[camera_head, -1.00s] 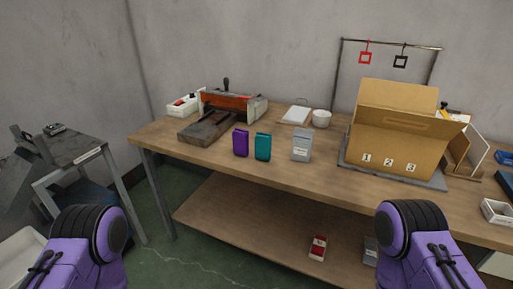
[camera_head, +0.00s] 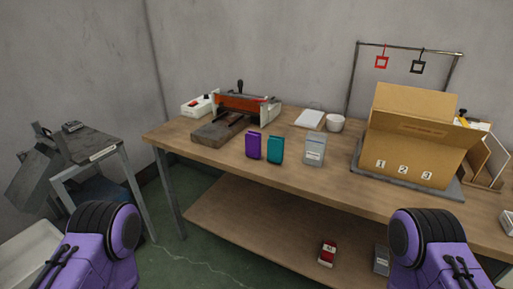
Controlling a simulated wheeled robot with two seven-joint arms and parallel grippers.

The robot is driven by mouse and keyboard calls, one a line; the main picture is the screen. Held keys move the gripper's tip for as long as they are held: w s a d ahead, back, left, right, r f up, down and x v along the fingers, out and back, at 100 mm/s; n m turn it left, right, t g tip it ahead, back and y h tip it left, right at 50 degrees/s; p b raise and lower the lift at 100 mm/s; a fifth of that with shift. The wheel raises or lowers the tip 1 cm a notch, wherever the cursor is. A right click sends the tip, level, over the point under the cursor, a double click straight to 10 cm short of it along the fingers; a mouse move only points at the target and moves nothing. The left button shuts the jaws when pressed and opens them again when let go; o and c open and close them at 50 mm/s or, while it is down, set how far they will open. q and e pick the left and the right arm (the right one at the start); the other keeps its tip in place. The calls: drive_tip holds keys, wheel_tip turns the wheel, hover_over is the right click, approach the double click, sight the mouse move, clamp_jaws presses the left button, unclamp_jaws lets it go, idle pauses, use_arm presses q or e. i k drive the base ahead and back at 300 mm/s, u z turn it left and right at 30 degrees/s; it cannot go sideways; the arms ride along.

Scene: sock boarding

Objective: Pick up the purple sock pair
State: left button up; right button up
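The purple sock pair (camera_head: 253,146) stands upright near the front edge of the wooden table, left of the teal sock pair (camera_head: 275,150). The two are close together. Both of my arms show only as purple and black links at the bottom left and bottom right. My grippers are out of view, and nothing of mine is near the socks.
A cardboard box (camera_head: 415,135) with numbers stands on the table's right part. A grey packet (camera_head: 315,149) is right of the teal pair. A press-like machine (camera_head: 246,106) stands behind left. A lower shelf (camera_head: 255,228) holds a red packet (camera_head: 327,253). A grey stand (camera_head: 93,162) is at left.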

sight(252, 139)
drive_tip(key=u, duration=0.5)
drive_tip(key=k, duration=0.6)
drive_tip(key=u, duration=0.75)
drive_tip(key=i, duration=0.75)
drive_tip(key=z, duration=0.45)
drive_tip(key=i, duration=0.75)
drive_tip(key=z, duration=0.7)
